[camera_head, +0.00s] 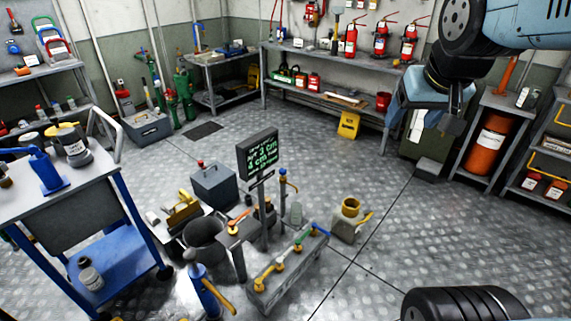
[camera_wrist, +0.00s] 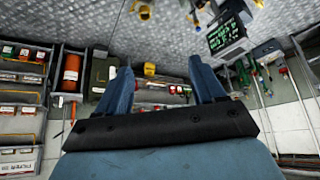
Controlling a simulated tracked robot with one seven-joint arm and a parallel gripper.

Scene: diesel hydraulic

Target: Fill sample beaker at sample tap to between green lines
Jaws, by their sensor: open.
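My gripper (camera_head: 430,118) is raised at the upper right in the head view, far from the taps. In the wrist view its two blue fingers (camera_wrist: 160,66) are spread apart with nothing between them. A dark sign with green text (camera_head: 258,150) stands on a post in the middle of the floor; it also shows in the wrist view (camera_wrist: 228,33). Below it is a low rack with several coloured tap handles (camera_head: 283,265).
A blue trolley (camera_head: 125,262) with bottles stands at the left. A dark bucket (camera_head: 204,238) and a grey box (camera_head: 213,184) crowd the rack's left side. A yellow-topped can (camera_head: 350,208) stands to its right. The floor (camera_head: 400,225) at centre right is clear.

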